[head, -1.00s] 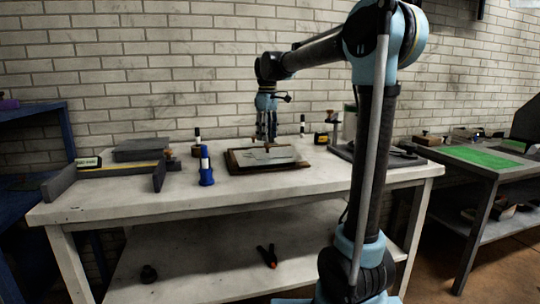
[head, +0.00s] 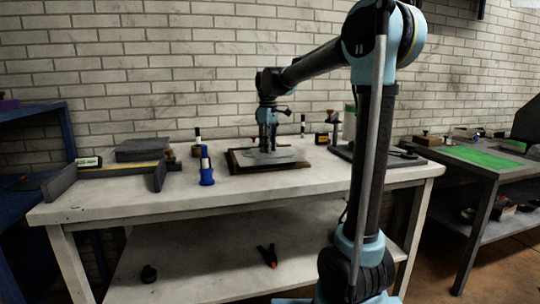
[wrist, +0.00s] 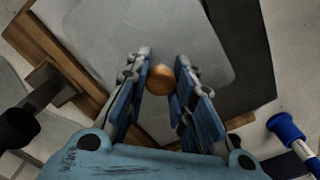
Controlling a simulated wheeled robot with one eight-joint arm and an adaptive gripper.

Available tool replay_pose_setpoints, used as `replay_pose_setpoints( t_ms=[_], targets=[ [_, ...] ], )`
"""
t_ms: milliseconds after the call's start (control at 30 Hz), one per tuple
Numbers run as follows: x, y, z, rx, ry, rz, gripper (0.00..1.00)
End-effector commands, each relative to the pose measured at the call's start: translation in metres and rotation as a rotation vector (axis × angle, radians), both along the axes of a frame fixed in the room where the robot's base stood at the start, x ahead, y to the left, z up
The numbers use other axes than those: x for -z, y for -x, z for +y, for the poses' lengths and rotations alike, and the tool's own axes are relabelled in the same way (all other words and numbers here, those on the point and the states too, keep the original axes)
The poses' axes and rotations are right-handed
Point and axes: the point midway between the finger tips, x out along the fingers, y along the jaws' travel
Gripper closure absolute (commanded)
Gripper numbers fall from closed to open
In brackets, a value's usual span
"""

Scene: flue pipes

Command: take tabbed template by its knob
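The template (wrist: 205,55) is a flat grey plate with rounded corners. It lies over a dark sheet on the wooden board (head: 236,167), and it also shows in the head view (head: 284,156). A round brass-coloured knob (wrist: 161,79) stands up from the plate in the wrist view. My gripper (wrist: 162,72) is open, with one finger on each side of the knob and a small gap visible on both sides. In the head view my gripper (head: 267,150) points straight down at the plate. The template's tab cannot be made out.
A blue bottle or marker holder (head: 206,175) stands left of the board. A grey angled fixture (head: 110,173) lies at the table's left. A dark tool stand (head: 365,153) is at the right. The white table's front strip (head: 250,190) is clear.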

Motion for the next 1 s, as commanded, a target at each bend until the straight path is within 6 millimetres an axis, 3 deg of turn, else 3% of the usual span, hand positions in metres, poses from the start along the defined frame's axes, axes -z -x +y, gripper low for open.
replay_pose_setpoints(
  t_ms=[367, 600, 1000],
  targets=[
    [-0.005, 0.0, 0.0, 0.0, 0.0, 0.0, 1.0],
    [-0.039, 0.002, 0.0, -0.001, 0.0, 0.0, 1.0],
    [-0.035, 0.081, -0.023, -0.001, 0.0, 0.0, 1.0]
  ],
)
